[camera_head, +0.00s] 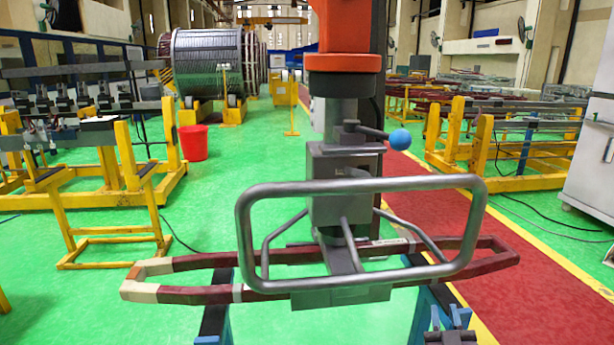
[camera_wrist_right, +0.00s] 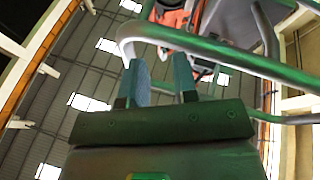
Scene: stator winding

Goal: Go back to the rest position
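My right gripper (camera_head: 448,320) is at the bottom right of the head view, below and apart from the grey tubular handle (camera_head: 360,186). In the right wrist view, its two fingers (camera_wrist_right: 160,72) stand apart with nothing between them, and the handle's tube (camera_wrist_right: 215,50) runs past beyond the fingertips. The handle belongs to a grey lifting tool (camera_head: 345,195) that hangs from an orange column (camera_head: 342,28). A long dark-red coil loop (camera_head: 200,262) with a cream left end lies level at the tool's base. My left gripper is not in view.
Blue-and-black supports (camera_head: 213,320) stand below the coil. Yellow racks (camera_head: 120,180) stand left and right, with a red bucket (camera_head: 193,143) behind. Green floor (camera_head: 300,325) shows around the tool.

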